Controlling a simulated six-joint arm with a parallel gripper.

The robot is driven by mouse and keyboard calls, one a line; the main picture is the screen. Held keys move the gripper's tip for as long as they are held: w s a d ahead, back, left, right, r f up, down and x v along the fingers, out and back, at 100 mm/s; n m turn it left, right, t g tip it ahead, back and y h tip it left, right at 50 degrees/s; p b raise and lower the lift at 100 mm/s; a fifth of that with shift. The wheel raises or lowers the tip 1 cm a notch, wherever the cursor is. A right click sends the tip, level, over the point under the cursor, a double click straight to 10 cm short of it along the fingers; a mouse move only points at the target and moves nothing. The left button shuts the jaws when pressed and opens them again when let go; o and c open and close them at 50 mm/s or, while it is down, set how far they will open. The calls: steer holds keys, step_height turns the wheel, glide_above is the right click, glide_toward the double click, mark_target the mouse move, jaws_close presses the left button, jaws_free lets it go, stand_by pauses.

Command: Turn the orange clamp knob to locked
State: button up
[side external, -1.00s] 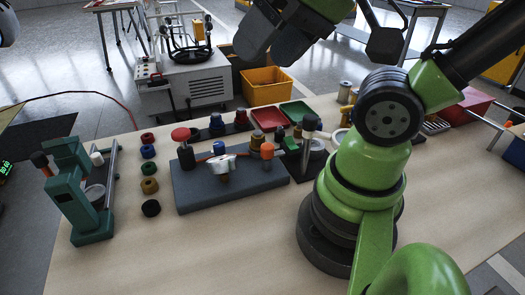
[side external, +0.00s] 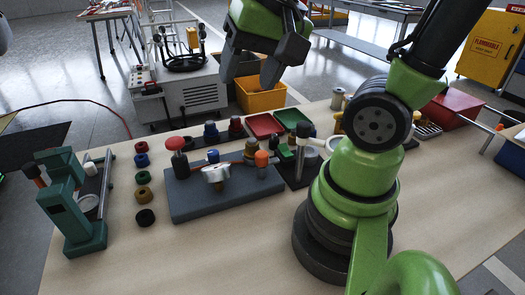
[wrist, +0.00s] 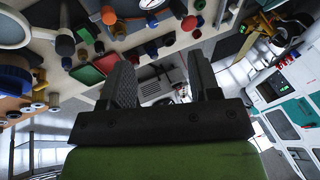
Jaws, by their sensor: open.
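The orange knob (side external: 261,158) stands near the right end of the slate-blue block (side external: 235,196) on the table in the side view. In the wrist view the orange knob (wrist: 108,15) shows at the upper left. My gripper (side external: 251,72) is open and empty, fingers pointing down, well above and behind the block. It touches nothing. In the wrist view its two fingers (wrist: 161,80) stand wide apart. I cannot tell the knob's turned position.
Red (side external: 264,125) and green (side external: 291,117) trays lie behind the block. A black-topped post (side external: 304,131) stands just right of the knob. A teal press (side external: 72,210) and several coloured rings (side external: 143,193) are at left. The front of the table is clear.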

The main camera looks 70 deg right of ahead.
mark_target(261, 154)
steer(key=d+f+m+g, duration=0.1)
steer(key=d+f+m, duration=0.1)
steer(key=f, duration=0.4)
steer(key=w+d+f+m+g, duration=0.1)
steer(key=d+f+m+g, duration=0.1)
steer(key=f, duration=0.5)
steer(key=d+f+m+g, duration=0.1)
steer(key=d+f+m, duration=0.2)
steer(key=f, duration=0.4)
steer(key=shift+w+d+m+g, duration=0.15)
steer(key=shift+d+m+g, duration=0.2)
steer(key=shift+m, duration=0.45)
steer(key=shift+a, duration=0.1)
steer(key=c, duration=0.9)
